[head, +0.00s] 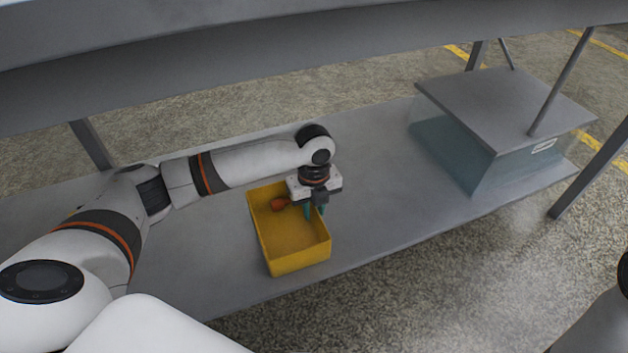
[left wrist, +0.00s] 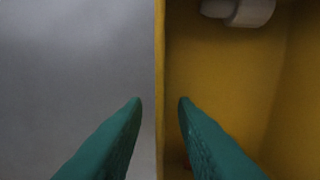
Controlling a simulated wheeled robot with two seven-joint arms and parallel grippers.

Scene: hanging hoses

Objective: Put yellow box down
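The yellow box (head: 297,262) sits on the grey lower shelf, in the middle of the head view. My left gripper (head: 315,211) points down at the box's right wall. In the left wrist view the box's wall edge (left wrist: 160,60) runs between the two green fingertips (left wrist: 161,100), with one finger outside and one inside. The fingers are apart, with a gap on both sides of the wall. My right gripper is not in view.
An orange-red piece (head: 279,204) lies inside the box, and a pale rounded piece (left wrist: 240,10) shows there in the left wrist view. A clear-sided case with a grey top (head: 505,105) stands at the right. Shelf between is free; a grey beam crosses above.

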